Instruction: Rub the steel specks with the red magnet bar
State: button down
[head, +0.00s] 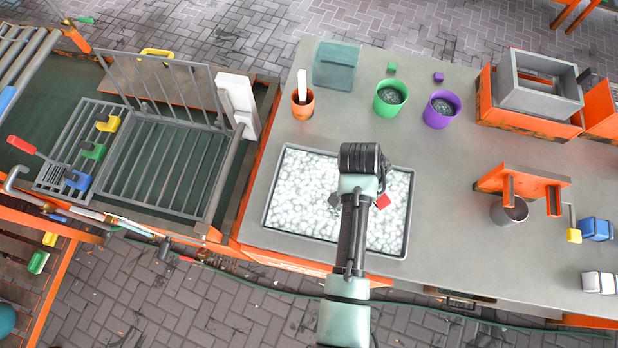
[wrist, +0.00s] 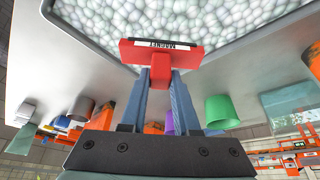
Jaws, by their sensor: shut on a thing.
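The red magnet bar (wrist: 135,52), with a white label reading "MAGNET", is held by its red stem between the fingertips of my gripper (wrist: 160,80). In the head view a red end of the bar (head: 382,201) shows right of my arm, over the tray (head: 266,205) of whitish pellets (head: 300,185). A dark patch (head: 334,201) shows left of my arm; I cannot tell whether it is steel specks or part of my gripper. My arm hides the middle of the tray. Whether the bar touches the pellets is unclear. No steel specks show clearly in the wrist view.
Behind the tray stand an orange pot (head: 303,106), a green pot (head: 391,111) and a purple pot (head: 441,123). An orange stand (head: 520,179) is at the right over a grey cup (head: 509,217). The table between tray and stand is clear.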

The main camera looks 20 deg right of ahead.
jog(key=r+p, duration=0.1)
jog(key=r, duration=0.2)
jog(key=shift+d+p, duration=0.2)
jog(key=shift+p, duration=0.2)
jog(key=shift+a+r+p, duration=0.15)
jog(key=shift+r+p, duration=0.2)
jog(key=shift+r, duration=0.1)
